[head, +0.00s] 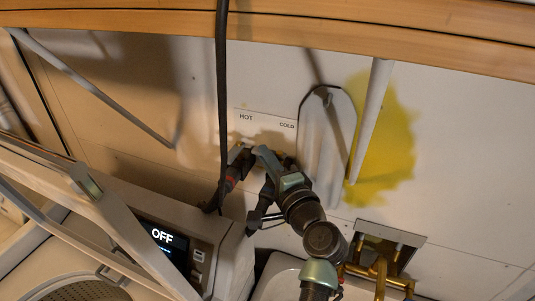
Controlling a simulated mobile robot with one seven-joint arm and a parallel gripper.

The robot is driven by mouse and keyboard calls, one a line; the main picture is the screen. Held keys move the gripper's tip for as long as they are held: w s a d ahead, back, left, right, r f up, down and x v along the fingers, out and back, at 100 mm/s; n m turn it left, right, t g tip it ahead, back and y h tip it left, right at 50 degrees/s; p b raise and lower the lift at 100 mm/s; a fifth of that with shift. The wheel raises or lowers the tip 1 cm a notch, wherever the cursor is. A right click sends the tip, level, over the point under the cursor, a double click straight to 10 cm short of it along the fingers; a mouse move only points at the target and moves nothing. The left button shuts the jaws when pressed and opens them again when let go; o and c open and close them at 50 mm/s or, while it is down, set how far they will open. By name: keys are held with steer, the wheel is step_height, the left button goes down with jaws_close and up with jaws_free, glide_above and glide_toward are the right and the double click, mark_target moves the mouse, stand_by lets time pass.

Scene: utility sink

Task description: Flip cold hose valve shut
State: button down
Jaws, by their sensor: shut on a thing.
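The HOT label (246,117) and the COLD label (287,125) are on the white wall panel. My gripper (265,158) is just below these labels, reaching up and left from my arm. It is shut on the cold hose valve, which is largely hidden behind the fingers and wrist, so the angle of its handle cannot be told. Dark fittings with a small red part (230,185) show left of my gripper, under the HOT label.
A dark hose (222,80) hangs down just left of my gripper. An ironing-board-shaped panel (322,145) hangs close on the right. A washer with an OFF display (163,237) stands lower left. A brass faucet (380,270) and white sink (275,280) are below.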

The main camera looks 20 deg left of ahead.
stand_by(0.3)
steer(key=c, duration=1.2)
jaws_free()
steer(key=b+v, duration=0.3)
steer(key=v, duration=1)
steer(key=shift+b, duration=0.3)
